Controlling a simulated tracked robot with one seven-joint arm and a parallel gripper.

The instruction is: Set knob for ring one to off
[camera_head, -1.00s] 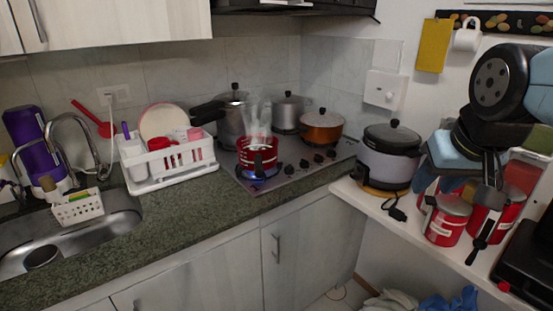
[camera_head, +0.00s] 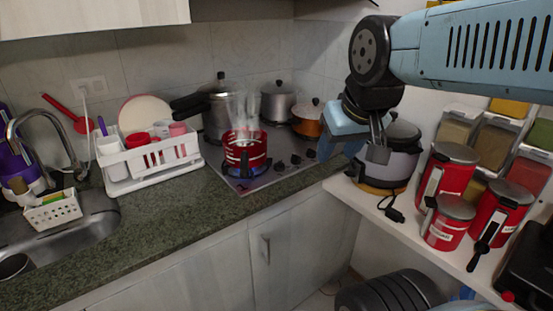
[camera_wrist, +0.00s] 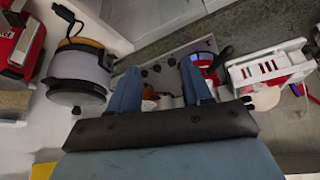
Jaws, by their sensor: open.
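The grey stove top (camera_head: 272,178) has a row of dark knobs (camera_head: 295,160) along its right side. I cannot read which knob belongs to ring one. A red pot (camera_head: 245,150) steams on the front burner, where a blue flame (camera_head: 243,171) is lit. My gripper (camera_head: 366,158) is open and empty, to the right of the knobs and apart from them, in front of the grey cooker. In the wrist view, my gripper (camera_wrist: 161,88) has its two blue fingers spread. The knobs (camera_wrist: 155,67) show between and beyond them, partly hidden by the fingers.
A grey cooker (camera_head: 398,165) stands on the white shelf (camera_head: 385,205), with red canisters (camera_head: 447,180) at right. Silver pots (camera_head: 278,103) and an orange pot (camera_head: 305,120) stand at the back of the stove. A white dish rack (camera_head: 150,165) is left of it.

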